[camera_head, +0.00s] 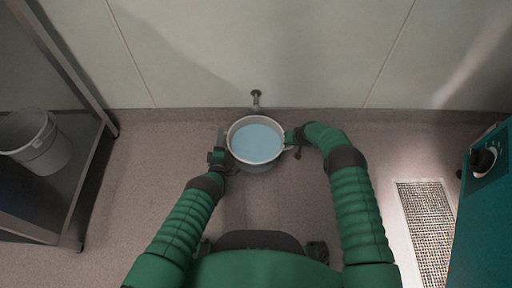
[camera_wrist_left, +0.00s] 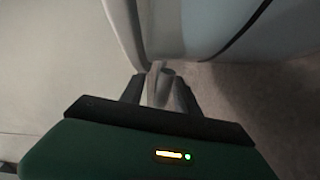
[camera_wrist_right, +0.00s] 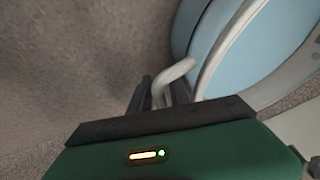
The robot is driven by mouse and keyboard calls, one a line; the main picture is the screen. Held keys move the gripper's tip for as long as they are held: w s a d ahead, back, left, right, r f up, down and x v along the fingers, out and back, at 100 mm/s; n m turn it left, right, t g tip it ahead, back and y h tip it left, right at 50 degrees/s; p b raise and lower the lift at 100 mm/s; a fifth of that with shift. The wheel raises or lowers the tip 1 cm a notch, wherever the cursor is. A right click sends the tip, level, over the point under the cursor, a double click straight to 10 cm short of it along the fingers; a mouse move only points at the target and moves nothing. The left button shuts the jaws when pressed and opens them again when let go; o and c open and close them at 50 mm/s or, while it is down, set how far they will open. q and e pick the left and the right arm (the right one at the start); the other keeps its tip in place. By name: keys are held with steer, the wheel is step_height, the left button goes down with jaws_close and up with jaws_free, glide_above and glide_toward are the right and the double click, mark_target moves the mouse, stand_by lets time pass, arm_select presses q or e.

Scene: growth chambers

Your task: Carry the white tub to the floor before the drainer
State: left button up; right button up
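The white tub (camera_head: 254,166) is round and sits below the tap by the back wall, with a flat pale blue surface inside that looks like water. I cannot tell whether it rests on the floor. My left gripper (camera_head: 221,160) is at its left side, and in the left wrist view (camera_wrist_left: 160,88) its fingers close on a handle against the tub wall. My right gripper (camera_head: 293,139) is at the right side, with the bent handle (camera_wrist_right: 175,75) between its fingers in the right wrist view. I cannot tell for certain which thing is the drainer.
A small tap (camera_head: 256,96) sticks out of the wall (camera_head: 250,45). A metal-framed shelf unit (camera_head: 75,60) with a grey-white bucket (camera_head: 40,150) stands at left. A floor grate (camera_head: 430,230) and teal cabinet (camera_head: 490,215) are at right. Floor between is clear.

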arm_select(q)
steer(key=shift+c, duration=0.4)
arm_select(e)
steer(key=shift+c, duration=0.2)
arm_select(q)
steer(key=c, duration=0.5)
arm_select(e)
jaws_close()
arm_select(q)
jaws_close()
steer(key=shift+s+f, duration=0.1)
steer(key=shift+f, duration=0.1)
arm_select(e)
steer(key=shift+r, duration=0.1)
